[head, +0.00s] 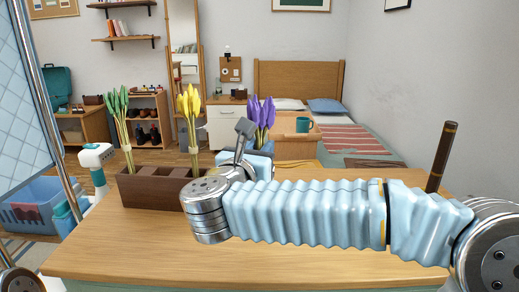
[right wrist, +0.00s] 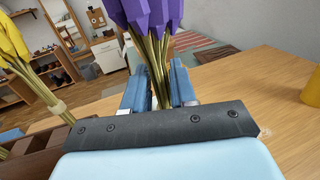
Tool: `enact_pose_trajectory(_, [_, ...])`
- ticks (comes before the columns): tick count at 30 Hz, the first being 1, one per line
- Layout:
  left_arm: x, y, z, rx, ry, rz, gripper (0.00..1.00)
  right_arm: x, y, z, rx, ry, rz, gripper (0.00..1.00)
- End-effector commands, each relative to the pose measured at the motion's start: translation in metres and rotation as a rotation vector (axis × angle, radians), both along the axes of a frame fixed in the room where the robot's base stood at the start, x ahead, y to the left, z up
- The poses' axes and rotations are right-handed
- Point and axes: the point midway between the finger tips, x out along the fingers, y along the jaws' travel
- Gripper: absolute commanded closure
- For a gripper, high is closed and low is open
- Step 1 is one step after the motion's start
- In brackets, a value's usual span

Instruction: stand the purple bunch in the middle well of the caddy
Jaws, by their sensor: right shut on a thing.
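The purple bunch (head: 263,113) is upright in the head view, and its stems (right wrist: 152,62) run down between the fingers in the right wrist view. My right gripper (right wrist: 157,90) is shut on these stems; in the head view my arm partly hides it. The brown caddy (head: 150,190) stands on the table to the left of the gripper, its right end behind my arm. It also shows in the right wrist view (right wrist: 40,150). A green bunch (head: 116,105) stands in its left well and a yellow bunch (head: 189,105) stands farther right. My left gripper is out of view.
The wooden table (head: 130,255) is bare in front of the caddy. A dark brown upright rod (head: 441,158) is at the right. A tan box (head: 297,148) with a teal mug (head: 303,124) is behind the purple bunch. A blue bin (head: 30,205) is at left.

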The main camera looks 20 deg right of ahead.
Motion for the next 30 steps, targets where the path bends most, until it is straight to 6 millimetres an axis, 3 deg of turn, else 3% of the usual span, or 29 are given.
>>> enact_pose_trajectory(11, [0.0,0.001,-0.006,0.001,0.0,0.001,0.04,0.0,0.0,-0.004,-0.001,-0.001,0.0,1.0])
enact_pose_trajectory(12, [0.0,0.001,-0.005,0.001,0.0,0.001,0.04,0.0,0.0,-0.002,0.0,0.0,0.0,0.69])
enact_pose_trajectory(16, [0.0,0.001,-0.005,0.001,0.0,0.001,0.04,0.0,0.0,-0.002,0.0,0.0,0.0,0.49])
enact_pose_trajectory(27, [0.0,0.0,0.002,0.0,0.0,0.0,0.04,0.0,0.0,0.003,0.0,0.0,0.0,0.48])
enact_pose_trajectory(30, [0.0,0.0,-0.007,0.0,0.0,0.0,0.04,-0.011,0.009,-0.002,0.0,-0.002,0.004,0.48])
